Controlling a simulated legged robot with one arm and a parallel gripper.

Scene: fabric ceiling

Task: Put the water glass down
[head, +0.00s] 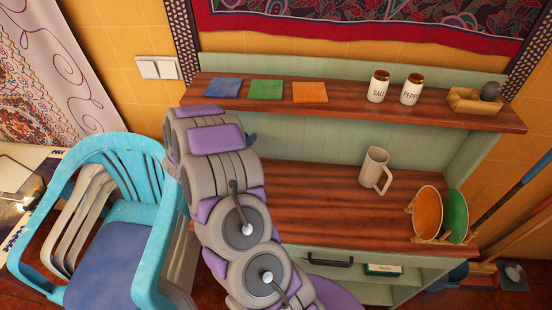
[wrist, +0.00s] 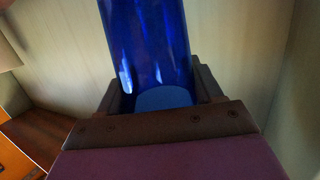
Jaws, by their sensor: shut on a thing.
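The water glass is a deep blue, shiny, see-through cylinder (wrist: 150,45) in the wrist view. My gripper (wrist: 160,97) is shut on it, with a dark jaw on each side of its lower part. Its top runs out of the wrist view. In the head view my arm covers most of my gripper, and only a small dark blue bit (head: 252,138) shows beside the arm's far end. The wooden counter of the shelf unit (head: 330,205) lies right of my arm. I cannot tell how far the glass is above a surface.
A beige mug (head: 374,170) and orange (head: 427,212) and green plates (head: 455,215) stand on the counter. The upper shelf (head: 345,110) holds three coloured squares, salt (head: 378,87) and pepper jars (head: 411,90), and a wooden box (head: 474,101). A blue chair (head: 110,220) is at left. The counter's middle is clear.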

